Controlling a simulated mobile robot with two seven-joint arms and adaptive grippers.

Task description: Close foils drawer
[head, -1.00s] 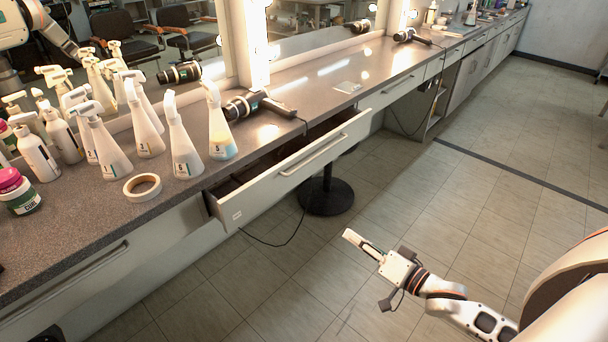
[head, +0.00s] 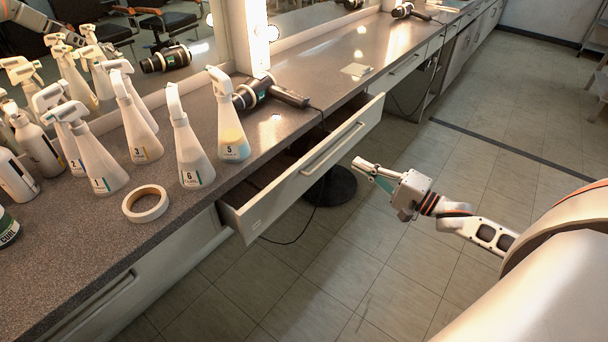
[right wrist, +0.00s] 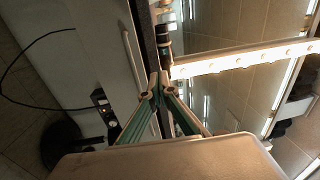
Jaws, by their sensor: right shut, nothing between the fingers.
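A white drawer (head: 300,178) under the counter stands pulled out, its long bar handle (head: 333,148) along the front. A small label sits at its near end, too small to read; its inside is dark. My right gripper (head: 362,169) is in front of the drawer face, near its far half, fingers shut and empty. It looks close to the face, but I cannot tell whether it touches. In the right wrist view the closed fingertips (right wrist: 155,84) show near a pale panel with a bar handle (right wrist: 130,54). My left gripper is not in view.
Numbered spray bottles (head: 190,150), a tape roll (head: 146,203) and a hair dryer (head: 265,94) stand or lie on the counter (head: 60,255) above the drawer. A round dark stand base (head: 333,188) is on the floor behind the drawer. The floor right of my arm is clear.

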